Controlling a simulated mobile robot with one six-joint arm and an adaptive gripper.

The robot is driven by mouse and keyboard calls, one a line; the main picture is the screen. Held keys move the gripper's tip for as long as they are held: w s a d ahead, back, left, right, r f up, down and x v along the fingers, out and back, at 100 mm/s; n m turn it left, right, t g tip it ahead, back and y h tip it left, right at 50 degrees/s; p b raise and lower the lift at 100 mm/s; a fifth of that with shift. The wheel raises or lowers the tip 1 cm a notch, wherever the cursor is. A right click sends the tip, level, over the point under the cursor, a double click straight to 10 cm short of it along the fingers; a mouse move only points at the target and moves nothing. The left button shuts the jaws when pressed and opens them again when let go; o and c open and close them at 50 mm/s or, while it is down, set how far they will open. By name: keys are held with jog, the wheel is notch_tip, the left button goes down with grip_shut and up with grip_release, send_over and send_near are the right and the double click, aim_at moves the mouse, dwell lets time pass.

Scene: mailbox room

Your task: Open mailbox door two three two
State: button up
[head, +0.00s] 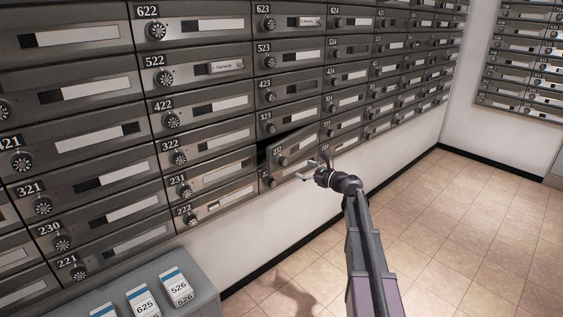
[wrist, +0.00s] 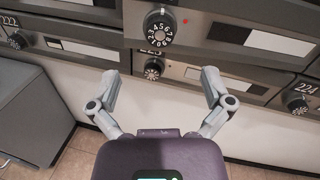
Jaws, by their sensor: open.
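The mailbox door above 223 (head: 300,147), in the place of 232, stands ajar in the head view, with a dark gap along its upper left. The door's lower edge partly covers the label of the door below. My gripper (wrist: 160,80) is open and empty, its fingers spread below that dial, apart from it. In the head view my gripper (head: 308,171) is in front of the lower doors.
Door 222 (head: 208,204) is at the left and door 224 (wrist: 298,103) at the right. A grey cabinet (head: 176,262) with several numbered boxes stands at the lower left. The tiled floor (head: 470,210) at the right is clear.

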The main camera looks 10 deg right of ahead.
aim_at(285, 162)
jog(key=x, duration=1)
jog(key=shift+w+a, duration=0.1)
jog(key=shift+w, duration=0.05)
jog(key=c, duration=1.3)
